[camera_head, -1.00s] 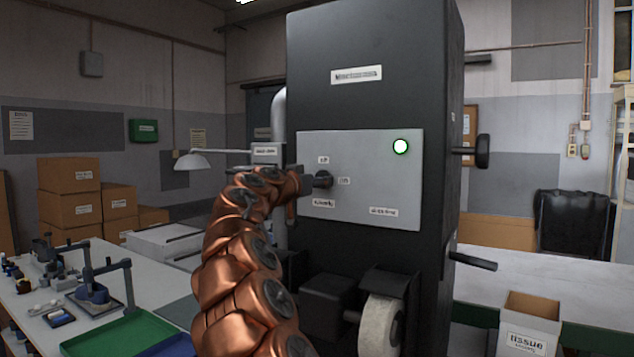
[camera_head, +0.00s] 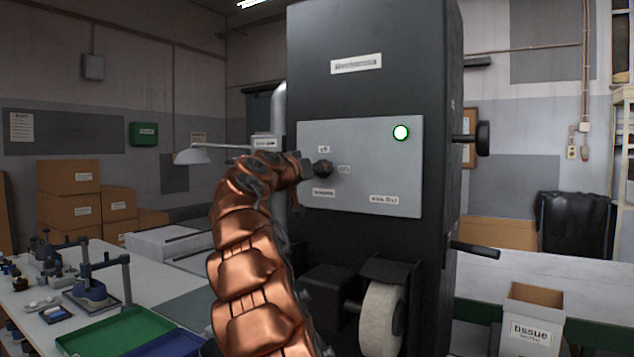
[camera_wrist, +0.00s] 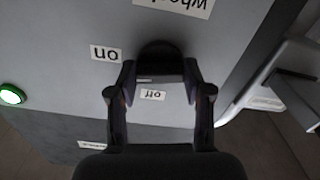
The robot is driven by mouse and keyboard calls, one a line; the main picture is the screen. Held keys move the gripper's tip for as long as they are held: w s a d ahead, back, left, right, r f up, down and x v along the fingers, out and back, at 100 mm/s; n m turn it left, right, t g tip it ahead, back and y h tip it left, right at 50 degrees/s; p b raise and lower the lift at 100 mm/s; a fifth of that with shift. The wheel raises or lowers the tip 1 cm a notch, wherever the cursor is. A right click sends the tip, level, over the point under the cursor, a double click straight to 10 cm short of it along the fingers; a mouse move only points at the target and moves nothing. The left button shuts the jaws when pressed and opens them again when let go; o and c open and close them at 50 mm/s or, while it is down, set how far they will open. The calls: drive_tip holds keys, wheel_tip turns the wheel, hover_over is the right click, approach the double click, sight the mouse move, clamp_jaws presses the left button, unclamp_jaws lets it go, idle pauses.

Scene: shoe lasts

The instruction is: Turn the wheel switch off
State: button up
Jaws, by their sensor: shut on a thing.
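The wheel switch is a dark round knob (camera_head: 322,169) on the light grey panel (camera_head: 360,205) of a tall black machine. Small "off" and "on" labels sit around it. In the wrist view the knob (camera_wrist: 160,58) lies between my fingertips, with the "on" label (camera_wrist: 106,54) to its left and the "off" label (camera_wrist: 153,94) just below it. My gripper (camera_head: 307,169) is shut on the knob and also shows in the wrist view (camera_wrist: 158,92). The fingers partly cover the knob, and its pointer direction is unclear.
A pale grinding wheel (camera_head: 382,318) juts out low on the machine. A workbench with a green tray (camera_head: 115,335) and small tools stands at left. A tissue box (camera_head: 530,322) stands at lower right.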

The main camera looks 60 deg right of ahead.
drive_tip(key=shift+n+p, duration=3.4)
drive_tip(key=shift+n, duration=4.2)
drive_tip(key=o, duration=1.2)
drive_tip(key=shift+c, duration=0.2)
drive_tip(key=a, duration=1.2)
drive_tip(key=shift+s, duration=0.25)
